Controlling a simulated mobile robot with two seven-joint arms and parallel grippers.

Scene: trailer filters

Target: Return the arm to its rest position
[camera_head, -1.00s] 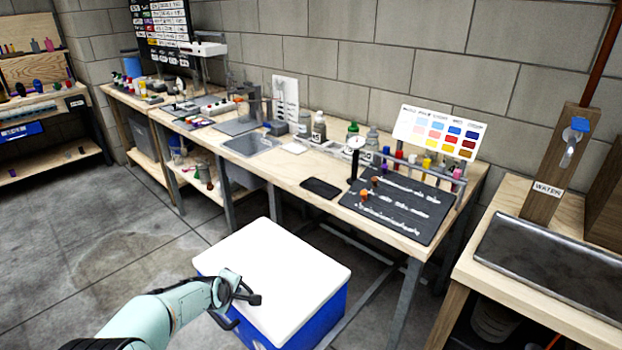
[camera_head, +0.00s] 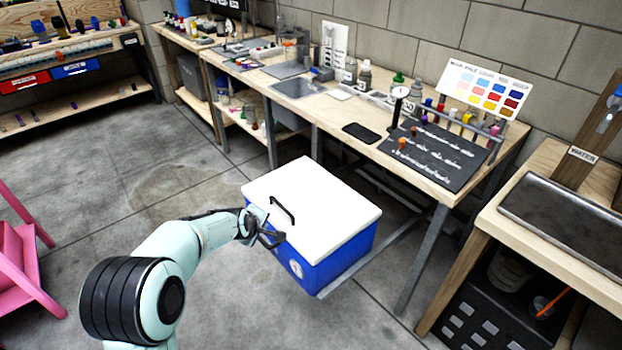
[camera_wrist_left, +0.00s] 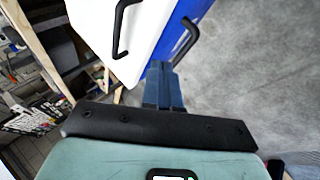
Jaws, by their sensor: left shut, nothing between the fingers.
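My left arm (camera_head: 190,243) comes in from the lower left in the head view. Its gripper (camera_head: 274,240) is at the near left side of a blue cooler with a white lid (camera_head: 312,205). In the left wrist view the left gripper (camera_wrist_left: 163,75) has its fingers together with nothing between them. The lid is down on the cooler and carries a black handle (camera_head: 282,210). In the wrist view the lid (camera_wrist_left: 135,35) and another black handle (camera_wrist_left: 187,42) on the blue side lie just beyond the fingers. My right gripper is not in view.
A long workbench (camera_head: 345,110) with a black mat (camera_head: 437,155), bottles and a dark phone-like slab (camera_head: 361,133) stands behind the cooler. A bench with a metal sink tray (camera_head: 570,215) is at the right. A pink stool (camera_head: 20,255) is at the left. Grey floor (camera_head: 130,160) is clear between.

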